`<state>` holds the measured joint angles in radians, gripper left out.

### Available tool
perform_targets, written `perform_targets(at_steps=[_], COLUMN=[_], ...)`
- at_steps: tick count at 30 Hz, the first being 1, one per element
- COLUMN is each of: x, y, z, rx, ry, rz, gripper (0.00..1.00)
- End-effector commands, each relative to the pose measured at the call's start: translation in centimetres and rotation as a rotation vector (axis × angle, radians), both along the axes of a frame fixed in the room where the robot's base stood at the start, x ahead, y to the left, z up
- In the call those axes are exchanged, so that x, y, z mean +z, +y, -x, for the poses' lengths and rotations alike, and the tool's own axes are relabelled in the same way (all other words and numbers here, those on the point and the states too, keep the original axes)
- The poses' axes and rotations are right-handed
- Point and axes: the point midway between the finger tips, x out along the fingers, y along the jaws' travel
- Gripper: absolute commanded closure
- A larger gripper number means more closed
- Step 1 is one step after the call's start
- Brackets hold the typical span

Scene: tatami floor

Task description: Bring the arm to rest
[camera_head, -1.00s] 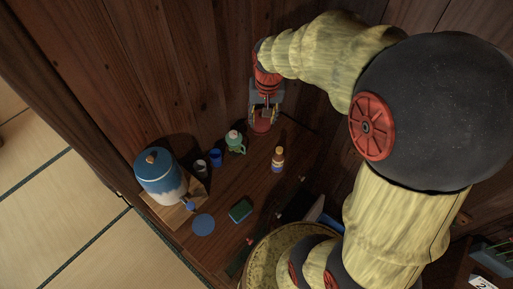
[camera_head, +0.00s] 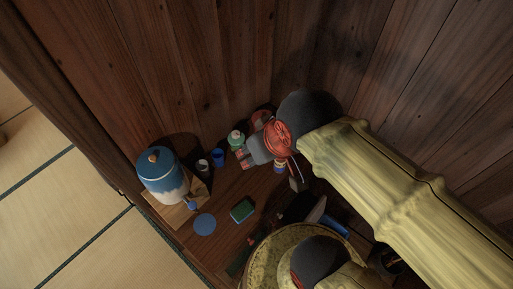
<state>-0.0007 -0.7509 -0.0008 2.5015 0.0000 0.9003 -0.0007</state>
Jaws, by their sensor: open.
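My arm reaches in from the right over the dark wooden table (camera_head: 232,196). Its red and black wrist is bent beside the wooden wall. My gripper (camera_head: 245,159) points left and down, just below the green-capped jug (camera_head: 236,139) in the picture. It is open, and I see nothing held in it. The fingers are small and partly dark, so I cannot tell whether they touch the jug. A bottle (camera_head: 280,168) is mostly hidden behind the wrist. A red bowl (camera_head: 260,117) is partly covered by the arm.
At left a blue and white pot (camera_head: 161,173) stands on a wooden board (camera_head: 176,215). Near it are a blue cup (camera_head: 217,157), a light cup (camera_head: 202,167), a blue disc (camera_head: 204,224) and a green block (camera_head: 242,210). Wooden walls (camera_head: 205,60) close in behind.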

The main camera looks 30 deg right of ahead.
Motion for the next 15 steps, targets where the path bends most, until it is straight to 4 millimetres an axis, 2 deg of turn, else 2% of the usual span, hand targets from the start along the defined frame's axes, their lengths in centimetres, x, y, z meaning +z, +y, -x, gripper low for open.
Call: perform_targets(at_steps=[5,8,15], x=[-0.7,-1.9,-7.1], y=[0.0,0.0,0.0], z=[0.0,0.0,0.0], rx=[-0.001,-0.001,-0.001], ry=[0.0,0.0,0.0], rz=[0.0,0.0,0.0], gripper=[0.6,0.6,0.6])
